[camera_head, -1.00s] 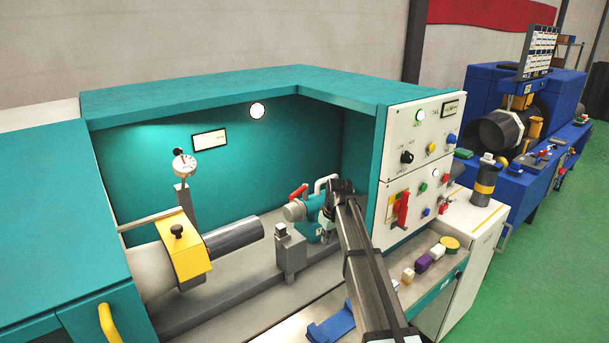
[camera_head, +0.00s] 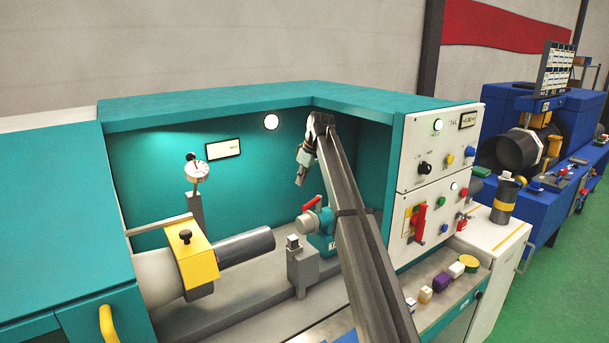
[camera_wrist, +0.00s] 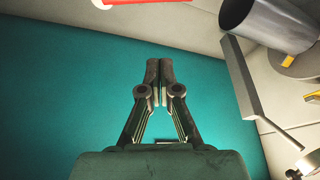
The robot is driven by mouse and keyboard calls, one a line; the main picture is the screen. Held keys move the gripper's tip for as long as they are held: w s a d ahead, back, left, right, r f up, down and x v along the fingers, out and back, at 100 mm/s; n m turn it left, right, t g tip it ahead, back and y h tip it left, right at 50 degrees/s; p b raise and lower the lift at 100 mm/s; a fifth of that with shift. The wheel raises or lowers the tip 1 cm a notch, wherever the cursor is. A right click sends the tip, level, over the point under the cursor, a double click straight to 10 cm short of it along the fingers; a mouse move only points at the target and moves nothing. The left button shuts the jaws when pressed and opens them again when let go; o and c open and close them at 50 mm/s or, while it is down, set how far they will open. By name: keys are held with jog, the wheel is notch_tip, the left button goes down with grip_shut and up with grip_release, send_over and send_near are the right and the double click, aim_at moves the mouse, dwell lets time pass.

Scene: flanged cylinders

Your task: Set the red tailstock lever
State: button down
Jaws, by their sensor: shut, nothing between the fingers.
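The red tailstock lever (camera_head: 312,203) shows in the head view on top of the teal tailstock (camera_head: 322,240), at the back right of the machine bay. Its handle slants up to the right. My gripper (camera_head: 299,182) hangs above the lever and a little to its left in the picture, clear of it, with its fingers pointing down. In the wrist view the two fingertips (camera_wrist: 159,72) are together with nothing held. A red bar (camera_wrist: 145,1), apparently the lever, is cut off by the top edge there. My arm hides part of the tailstock's right side.
A dark cylinder (camera_head: 246,247) sticks out of the yellow-banded chuck (camera_head: 197,262) at left. A grey block post (camera_head: 302,264) stands before the tailstock. The control panel (camera_head: 428,185), with another red handle (camera_head: 420,222), is at right. The bay's roof edge (camera_head: 250,97) runs above.

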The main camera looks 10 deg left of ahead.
jog(key=f+p, duration=0.1)
jog(key=f, duration=0.1)
jog(key=f+p, duration=0.1)
jog(key=f, duration=0.1)
jog(key=d+f+p, duration=0.1)
jog(key=f, duration=0.1)
jog(key=shift+s, duration=0.3)
jog(key=shift+s+d+f, duration=0.2)
jog(key=shift+d, duration=0.2)
